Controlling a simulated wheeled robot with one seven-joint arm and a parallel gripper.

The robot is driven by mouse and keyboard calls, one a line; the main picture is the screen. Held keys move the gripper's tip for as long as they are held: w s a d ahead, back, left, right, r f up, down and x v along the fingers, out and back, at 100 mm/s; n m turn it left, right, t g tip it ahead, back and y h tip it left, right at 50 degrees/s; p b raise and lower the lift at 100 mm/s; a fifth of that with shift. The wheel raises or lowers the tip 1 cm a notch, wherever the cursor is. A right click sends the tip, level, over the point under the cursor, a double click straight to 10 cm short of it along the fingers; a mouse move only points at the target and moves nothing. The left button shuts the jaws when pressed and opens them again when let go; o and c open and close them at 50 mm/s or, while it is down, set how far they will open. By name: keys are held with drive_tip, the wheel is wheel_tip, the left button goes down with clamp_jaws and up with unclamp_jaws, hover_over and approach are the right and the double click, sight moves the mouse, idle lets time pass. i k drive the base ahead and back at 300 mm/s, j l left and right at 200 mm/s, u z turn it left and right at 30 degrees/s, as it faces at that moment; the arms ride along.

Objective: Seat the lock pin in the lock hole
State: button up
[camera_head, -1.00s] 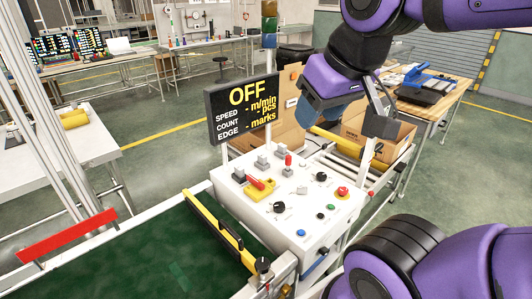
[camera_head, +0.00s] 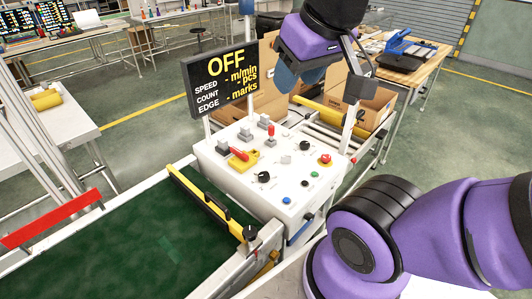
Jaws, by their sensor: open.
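My gripper (camera_head: 297,78) hangs at the top, beside the sign and above the back of the control box, apart from the controls. Its fingers are partly hidden by my wrist, and nothing shows held in it. The white control box (camera_head: 228,162) carries a small upright red-topped part (camera_head: 271,130) and a red handle on a yellow base (camera_head: 243,160). A black-knobbed fitting (camera_head: 250,232) stands at the near end of the yellow and black guide rail (camera_head: 200,198). I cannot tell which of these small parts is the lock pin, and no lock hole can be made out.
The black sign (camera_head: 220,82) reading OFF rises behind the control box. The green conveyor belt (camera_head: 120,245) lies to the left, with a red bar (camera_head: 50,218) along its far side.

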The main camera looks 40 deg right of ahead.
sight(215, 79)
drive_tip(key=i+l+u, duration=0.2)
drive_tip(key=l, duration=0.55)
drive_tip(key=l+u, duration=0.15)
drive_tip(key=l, duration=0.6)
